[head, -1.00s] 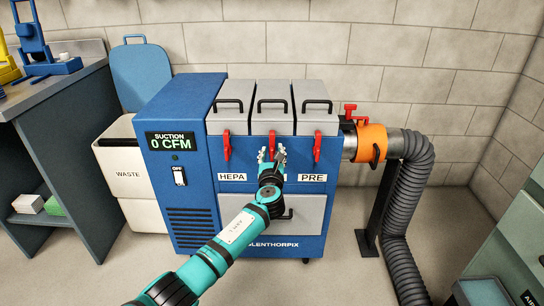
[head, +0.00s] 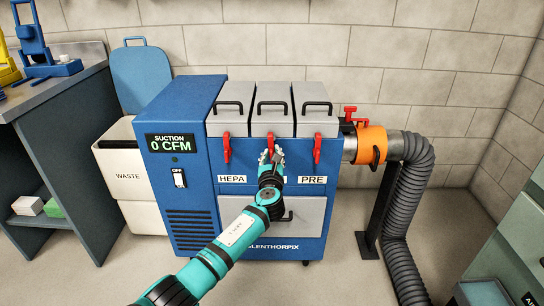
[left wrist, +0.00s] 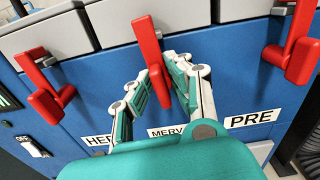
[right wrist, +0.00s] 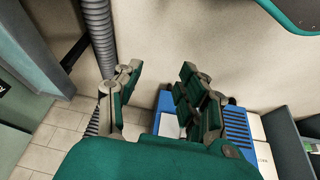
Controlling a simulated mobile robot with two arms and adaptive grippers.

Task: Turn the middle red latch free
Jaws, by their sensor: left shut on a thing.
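The middle red latch (left wrist: 147,38) hangs on the front of the blue suction unit, above the partly covered MERV label. In the left wrist view my left gripper (left wrist: 158,82) has one finger on each side of the latch's lower end and is shut on it. In the head view the left gripper (head: 271,156) covers most of that latch, and only its upper part (head: 271,138) shows. The left red latch (head: 227,148) and the right red latch (head: 317,148) hang down on either side. My right gripper (right wrist: 155,95) is open and empty, away from the latches.
Three grey lids with black handles top the blue unit (head: 190,90). The panel reads 0 CFM and the switch (head: 179,177) is marked OFF. An orange collar (head: 372,144) and grey hose (head: 420,190) stand at right. A waste bin (head: 130,190) stands at left.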

